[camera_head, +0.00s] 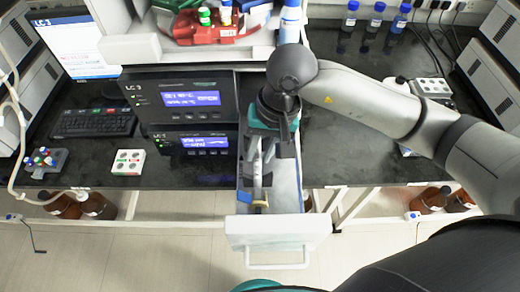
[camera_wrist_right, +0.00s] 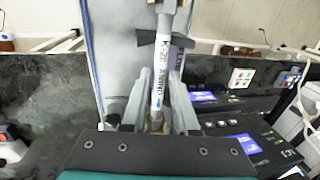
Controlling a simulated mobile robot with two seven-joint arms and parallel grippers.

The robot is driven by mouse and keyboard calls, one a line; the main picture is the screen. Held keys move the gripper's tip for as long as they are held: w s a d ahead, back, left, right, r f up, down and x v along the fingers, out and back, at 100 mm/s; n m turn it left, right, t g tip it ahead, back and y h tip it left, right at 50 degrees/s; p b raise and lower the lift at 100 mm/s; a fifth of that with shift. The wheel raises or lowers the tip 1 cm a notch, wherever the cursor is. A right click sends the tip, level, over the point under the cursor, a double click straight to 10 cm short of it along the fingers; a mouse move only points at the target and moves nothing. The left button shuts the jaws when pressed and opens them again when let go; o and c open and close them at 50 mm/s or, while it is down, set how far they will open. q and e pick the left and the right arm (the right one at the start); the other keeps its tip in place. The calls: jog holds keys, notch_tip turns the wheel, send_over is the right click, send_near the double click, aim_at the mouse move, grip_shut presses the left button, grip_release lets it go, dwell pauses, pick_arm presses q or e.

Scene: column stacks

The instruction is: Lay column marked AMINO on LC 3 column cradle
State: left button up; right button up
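A slim light-coloured column (camera_wrist_right: 157,85), its marking ending in what reads as AMINO, lies lengthwise in the open drawer (camera_head: 288,190). Its near end also shows in the head view (camera_head: 257,192). My right gripper (camera_head: 262,160) points down into the drawer. In the right wrist view, its two grey fingers (camera_wrist_right: 159,85) stand on either side of the column, with a narrow gap visible at each side. A dark clip-like piece (camera_wrist_right: 160,38) crosses near the column's far part. I cannot make out the LC 3 cradle clearly. My left gripper is not in view.
Stacked LC 3 units (camera_head: 190,98) with lit displays stand left of the drawer. A white block with coloured marks (camera_head: 128,162) and a keyboard (camera_head: 95,124) are further left. Blue-capped bottles (camera_head: 375,18) stand at the back right. Dark bench right of the drawer is mostly clear.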

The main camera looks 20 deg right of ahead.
jog(key=o, duration=0.4)
jog(key=shift+c, duration=0.2)
jog(key=shift+r, duration=0.1)
jog(key=v, duration=1.5)
jog(key=shift+s, duration=0.15)
